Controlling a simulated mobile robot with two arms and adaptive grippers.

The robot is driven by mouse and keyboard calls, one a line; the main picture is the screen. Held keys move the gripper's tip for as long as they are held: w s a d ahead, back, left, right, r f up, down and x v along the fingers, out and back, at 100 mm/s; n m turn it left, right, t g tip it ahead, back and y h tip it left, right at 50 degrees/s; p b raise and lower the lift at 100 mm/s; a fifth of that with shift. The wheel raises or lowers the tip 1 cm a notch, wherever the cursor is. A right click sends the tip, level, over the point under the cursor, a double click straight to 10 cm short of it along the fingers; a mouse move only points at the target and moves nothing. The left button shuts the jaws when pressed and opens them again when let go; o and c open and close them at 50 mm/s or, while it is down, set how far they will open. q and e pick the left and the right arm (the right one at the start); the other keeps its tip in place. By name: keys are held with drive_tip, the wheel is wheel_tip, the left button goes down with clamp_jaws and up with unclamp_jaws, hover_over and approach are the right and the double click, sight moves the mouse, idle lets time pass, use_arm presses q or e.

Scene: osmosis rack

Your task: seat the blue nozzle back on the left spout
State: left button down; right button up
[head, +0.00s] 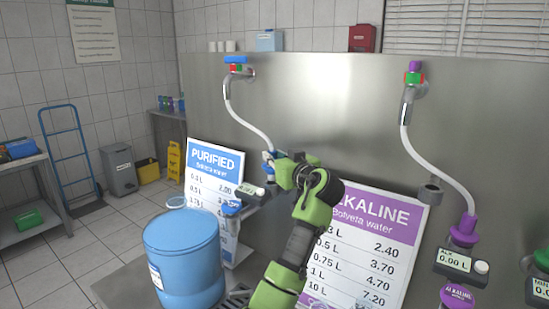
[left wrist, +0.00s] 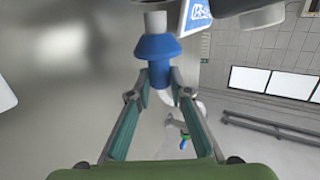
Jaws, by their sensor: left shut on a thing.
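My left gripper (head: 270,165) is in front of the steel panel, at the lower end of the white hose (head: 250,122). In the left wrist view its fingers (left wrist: 160,85) are shut on the narrow end of the blue nozzle (left wrist: 157,47). Only small blue bits of the nozzle (head: 267,156) show in the head view. A pale grey cylinder (left wrist: 155,20) lines up with the nozzle's wide end; I cannot tell whether it is the left spout. A small meter (head: 249,189) sits just below my gripper. My right gripper is out of view.
A blue barrel (head: 183,255) stands low left of my arm. The PURIFIED sign (head: 214,165) is left of the gripper and the ALKALINE sign (head: 368,240) right of it. A purple nozzle (head: 464,232) is farther right, with a grey holder (head: 430,191) near it.

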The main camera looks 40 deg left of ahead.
use_arm(q)
drive_tip(key=shift+f+b, duration=0.75)
drive_tip(key=shift+f, duration=0.3)
drive_tip(key=shift+f+b, duration=0.45)
drive_tip(key=shift+b, duration=0.2)
